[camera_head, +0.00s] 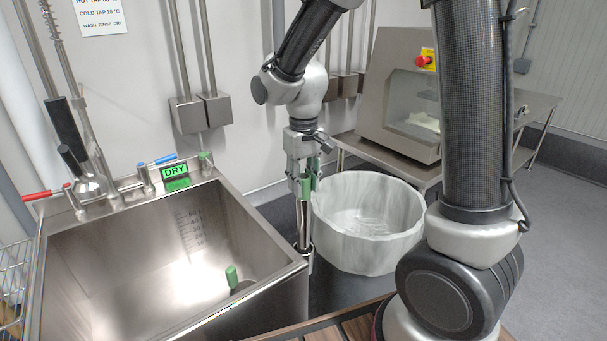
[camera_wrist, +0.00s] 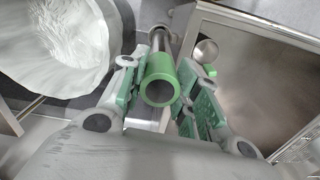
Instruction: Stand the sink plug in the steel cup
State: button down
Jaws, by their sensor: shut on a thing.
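The sink plug is a steel tube with a green top (camera_head: 306,188), and it hangs nearly upright beside the sink's right wall. My gripper (camera_head: 303,178) is shut on its green top; the wrist view shows the hollow green end (camera_wrist: 160,82) between the green pads of my fingers (camera_wrist: 157,95). The steel cup (camera_head: 302,250) is at the outer right corner of the sink. The tube's lower end meets the cup's mouth in the head view; I cannot tell how deep it sits. In the wrist view the far end of the tube hides most of the cup.
The steel sink (camera_head: 150,260) fills the left, with another green-topped piece (camera_head: 232,276) inside. A green "DRY" sign (camera_head: 175,176) stands on its back rim. A white-lined bin (camera_head: 365,215) stands close to the right of the plug. A steel machine (camera_head: 395,90) stands behind.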

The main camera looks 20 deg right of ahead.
aim_at(304, 197)
jog(key=shift+f, duration=2.4)
jog(key=c, duration=1)
grip_release()
jog(key=shift+r, duration=0.1)
notch_tip(304, 197, up, 12)
jog(key=shift+f, duration=0.1)
